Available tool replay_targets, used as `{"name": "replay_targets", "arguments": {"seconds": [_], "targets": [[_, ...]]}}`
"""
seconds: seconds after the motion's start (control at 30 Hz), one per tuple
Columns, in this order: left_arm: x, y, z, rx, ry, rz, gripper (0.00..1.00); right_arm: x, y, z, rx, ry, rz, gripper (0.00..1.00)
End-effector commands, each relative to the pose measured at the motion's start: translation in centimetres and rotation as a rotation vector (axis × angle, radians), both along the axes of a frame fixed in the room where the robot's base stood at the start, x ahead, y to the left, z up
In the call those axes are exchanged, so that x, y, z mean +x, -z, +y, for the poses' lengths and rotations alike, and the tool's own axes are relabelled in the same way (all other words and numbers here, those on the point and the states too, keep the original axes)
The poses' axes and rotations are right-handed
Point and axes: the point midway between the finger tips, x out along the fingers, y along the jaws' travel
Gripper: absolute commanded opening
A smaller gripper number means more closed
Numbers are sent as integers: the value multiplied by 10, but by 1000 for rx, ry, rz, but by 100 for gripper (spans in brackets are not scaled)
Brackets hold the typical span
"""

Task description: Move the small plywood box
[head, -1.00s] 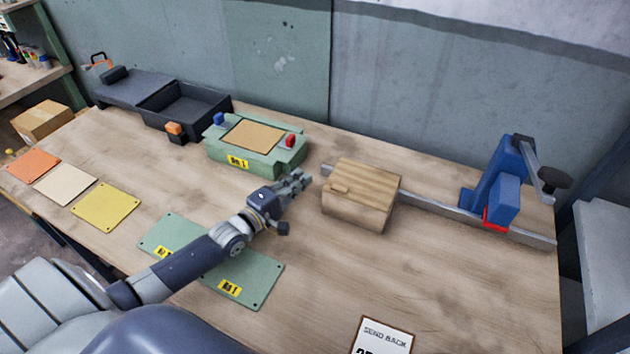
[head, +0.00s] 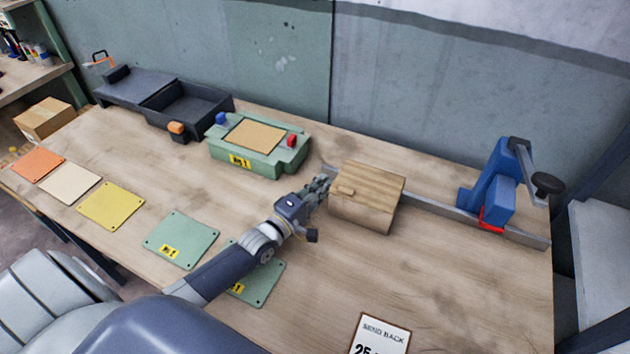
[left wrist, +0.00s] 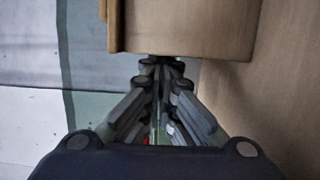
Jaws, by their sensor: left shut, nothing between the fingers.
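The small plywood box (head: 368,198) stands on the workbench right of centre in the head view, in front of a long metal rail. My left gripper (head: 324,184) is at the left side of the box, its fingers shut with nothing between them. In the left wrist view the closed fingers (left wrist: 160,75) reach to the edge of the box (left wrist: 185,28), which fills the top of the picture. The fingers are very close to the box; I cannot tell whether they touch it. My right gripper is not in view.
A green device (head: 258,147) stands behind and left of my gripper. A blue clamp (head: 489,190) sits on the rail (head: 440,209) to the right. Green plates (head: 182,239) lie at the front left, and a "send back" card (head: 381,338) at the front. The bench between card and clamp is clear.

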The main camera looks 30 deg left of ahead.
Motion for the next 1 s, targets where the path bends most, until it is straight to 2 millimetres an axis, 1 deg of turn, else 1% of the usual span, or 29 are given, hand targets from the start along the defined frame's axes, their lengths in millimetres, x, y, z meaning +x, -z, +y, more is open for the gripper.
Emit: {"name": "replay_targets", "arguments": {"seconds": [0.03, 0.1, 0.3, 0.6, 0.7, 0.8, 0.9, 1.0], "targets": [[0, -3, -18, -11, 5, 1, 0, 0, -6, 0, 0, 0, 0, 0], [1, -3, -38, -12, 5, 1, 0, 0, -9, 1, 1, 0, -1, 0], [4, -2, -92, -11, 6, 1, 0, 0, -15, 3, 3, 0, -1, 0], [9, -1, -172, -10, 7, 2, 0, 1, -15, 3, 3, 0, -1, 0], [10, -1, -192, -8, 6, 1, 0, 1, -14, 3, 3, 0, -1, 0], [11, -1, -204, -5, 6, 1, 0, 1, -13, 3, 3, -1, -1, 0], [11, -1, -209, -2, 6, 0, 0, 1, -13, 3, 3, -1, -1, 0], [11, -1, -210, -2, 6, 1, 0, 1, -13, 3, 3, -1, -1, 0]]}}
